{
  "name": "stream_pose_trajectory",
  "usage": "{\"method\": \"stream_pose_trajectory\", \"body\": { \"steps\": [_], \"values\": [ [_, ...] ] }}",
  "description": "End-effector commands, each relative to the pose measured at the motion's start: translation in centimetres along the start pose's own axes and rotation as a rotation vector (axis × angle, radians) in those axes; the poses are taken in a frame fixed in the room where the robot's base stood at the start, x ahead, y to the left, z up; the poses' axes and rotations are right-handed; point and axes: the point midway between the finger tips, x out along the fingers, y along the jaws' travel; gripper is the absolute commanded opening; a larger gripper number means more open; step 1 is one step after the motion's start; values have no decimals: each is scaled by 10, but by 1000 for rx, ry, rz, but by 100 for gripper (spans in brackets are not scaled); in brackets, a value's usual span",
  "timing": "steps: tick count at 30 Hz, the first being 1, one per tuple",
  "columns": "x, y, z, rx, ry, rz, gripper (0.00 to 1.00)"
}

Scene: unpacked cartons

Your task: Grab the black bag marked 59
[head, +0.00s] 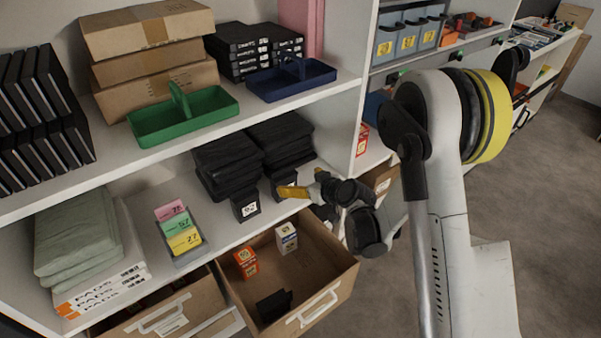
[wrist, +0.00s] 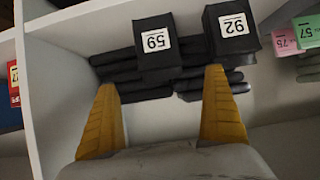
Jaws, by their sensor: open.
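The black bag marked 59 (wrist: 156,50) stands in front of a stack of flat black packs, its white label facing the wrist camera. It lies between the lines of my two yellow fingers, beyond their tips. In the head view it is the right one of two small black bags (head: 283,178), partly covered by a yellow finger. My gripper (wrist: 161,80) is open and empty; in the head view it (head: 298,190) is at the lower shelf's front, close to this bag. A second black bag, apparently marked 92 (wrist: 232,35), stands beside it; the head view shows it too (head: 246,207).
Stacked black packs (head: 228,160) lie behind the bags. A holder with pink, green and yellow cards (head: 180,232) stands to the left. An open drawer (head: 335,268) with small boxes juts out below. A shelf divider (head: 350,110) rises at right.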

Motion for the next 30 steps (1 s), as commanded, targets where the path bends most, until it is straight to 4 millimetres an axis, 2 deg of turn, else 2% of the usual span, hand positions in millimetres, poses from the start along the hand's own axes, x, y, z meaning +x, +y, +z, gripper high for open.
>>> {"method": "stream_pose_trajectory", "body": {
  "steps": [4,8,14,20,27,30],
  "values": [
    [11,-2,9,-11,15,-6,100],
    [25,-2,9,-12,16,-7,100],
    [60,-3,11,-11,15,-7,100],
    [76,-5,12,-11,15,-7,100],
    [113,-9,17,-11,15,-7,100],
    [118,-9,15,-10,15,-6,100]
  ]
}}
